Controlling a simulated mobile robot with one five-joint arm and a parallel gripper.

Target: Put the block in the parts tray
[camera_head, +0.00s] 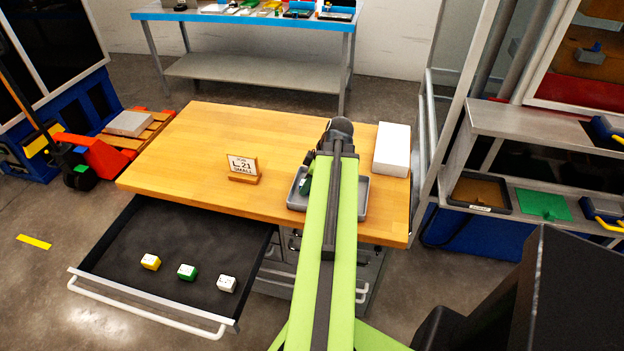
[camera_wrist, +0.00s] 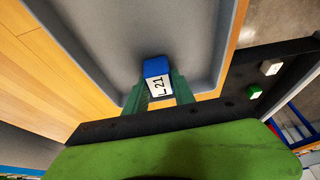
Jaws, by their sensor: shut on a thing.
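The block (camera_wrist: 157,68) is blue with a white face marked "L 21". In the wrist view it sits between the green fingers of my gripper (camera_wrist: 158,90), which is shut on it. The grey parts tray (camera_wrist: 98,35) lies behind and below the block; I cannot tell whether the block touches its floor. In the head view the tray (camera_head: 297,203) rests on the wooden bench, partly covered by my arm. A green finger of my gripper (camera_head: 306,184) shows over the tray, and the block is hidden there.
A sign reading "L 21 SMALL" (camera_head: 242,168) stands on the bench (camera_head: 200,150) left of the tray. A white box (camera_head: 392,150) is right of it. The open drawer (camera_head: 130,255) holds yellow (camera_head: 150,262), green (camera_head: 187,272) and white (camera_head: 226,284) blocks.

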